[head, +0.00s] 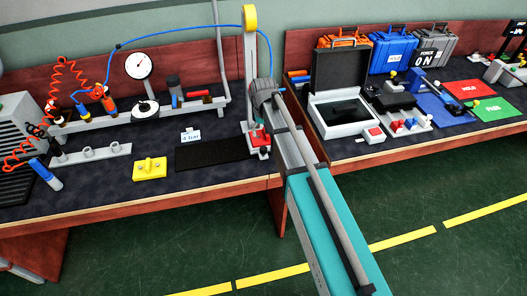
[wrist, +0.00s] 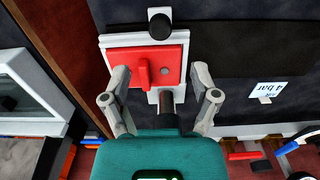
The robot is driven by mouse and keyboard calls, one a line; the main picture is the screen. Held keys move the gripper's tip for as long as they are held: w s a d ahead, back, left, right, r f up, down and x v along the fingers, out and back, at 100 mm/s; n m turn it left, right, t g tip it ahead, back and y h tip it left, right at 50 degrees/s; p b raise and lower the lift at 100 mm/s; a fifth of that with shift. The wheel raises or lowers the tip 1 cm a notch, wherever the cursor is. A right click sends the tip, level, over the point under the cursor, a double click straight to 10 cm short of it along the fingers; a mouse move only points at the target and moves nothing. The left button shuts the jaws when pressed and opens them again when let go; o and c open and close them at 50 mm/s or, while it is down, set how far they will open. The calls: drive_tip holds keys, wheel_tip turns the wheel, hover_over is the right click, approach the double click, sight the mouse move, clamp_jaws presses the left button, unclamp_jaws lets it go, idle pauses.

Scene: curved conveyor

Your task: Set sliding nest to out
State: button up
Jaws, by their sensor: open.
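The sliding nest is a red block (head: 258,138) on a pale base under a tall grey press column (head: 250,60) with a yellow top. In the wrist view, the red nest (wrist: 175,55) has a raised red bar and a grey round spot. A black round knob (wrist: 160,20) is at the upper edge of its pale plate. My gripper (wrist: 161,76) is open, one finger at each side of the nest's lower part. Nothing is held. Contact with the nest cannot be told. In the head view my arm hides much of the gripper.
A yellow block (head: 149,168) is further left. An open black-and-white case (head: 345,115) stands close on the right. A blue hose (head: 180,35) arches overhead to the press.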

sight(263, 148)
drive_tip(key=shift+f+b, duration=4.1)
drive_tip(key=shift+f, duration=0.35)
drive_tip(key=shift+c, duration=0.2)
clamp_jaws()
